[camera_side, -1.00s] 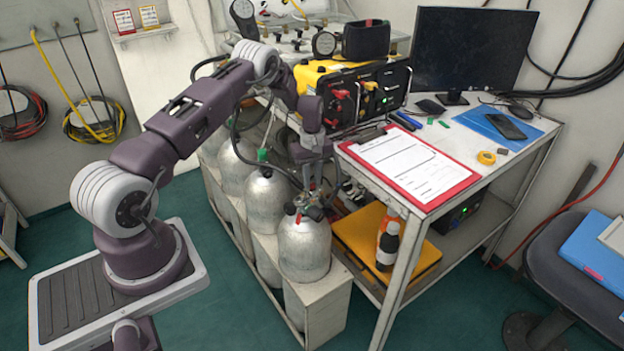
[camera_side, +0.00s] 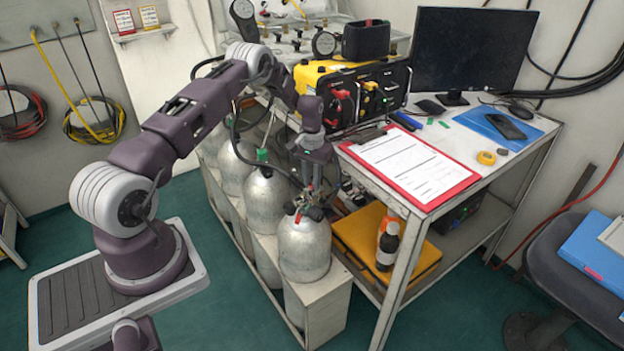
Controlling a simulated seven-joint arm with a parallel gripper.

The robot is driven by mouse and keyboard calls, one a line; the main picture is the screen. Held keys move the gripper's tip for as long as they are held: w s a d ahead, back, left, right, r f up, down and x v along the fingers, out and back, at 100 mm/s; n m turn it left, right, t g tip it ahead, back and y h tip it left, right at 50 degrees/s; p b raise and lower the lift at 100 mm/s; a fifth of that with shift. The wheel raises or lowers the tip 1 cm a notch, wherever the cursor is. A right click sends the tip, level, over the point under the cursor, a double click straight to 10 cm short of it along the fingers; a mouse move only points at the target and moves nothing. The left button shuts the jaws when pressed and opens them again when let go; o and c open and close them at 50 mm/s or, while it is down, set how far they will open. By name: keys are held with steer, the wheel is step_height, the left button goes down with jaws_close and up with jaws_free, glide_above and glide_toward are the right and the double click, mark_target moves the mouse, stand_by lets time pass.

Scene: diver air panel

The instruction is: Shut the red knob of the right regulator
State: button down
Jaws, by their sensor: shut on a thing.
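My gripper (camera_side: 313,190) points straight down at the valve and regulator fittings (camera_side: 314,212) on top of the nearest silver cylinder (camera_side: 304,248). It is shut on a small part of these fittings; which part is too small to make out. A small red spot (camera_side: 298,217) shows at the left of the fittings, just below and left of my fingertips. I cannot tell whether it is the red knob. My fingers and the dark fittings overlap here.
More silver cylinders (camera_side: 264,200) stand in a row behind, with a dark hose (camera_side: 236,130) close to my wrist. The workbench, with a red clipboard (camera_side: 415,165) and a yellow-black panel box (camera_side: 352,90), stands close on the right.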

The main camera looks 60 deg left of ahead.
mark_target(312, 184)
steer(key=shift+m, duration=0.5)
stand_by(0.3)
steer(key=c, duration=1.3)
jaws_free()
step_height(312, 184, up, 7)
steer(key=shift+r, duration=0.1)
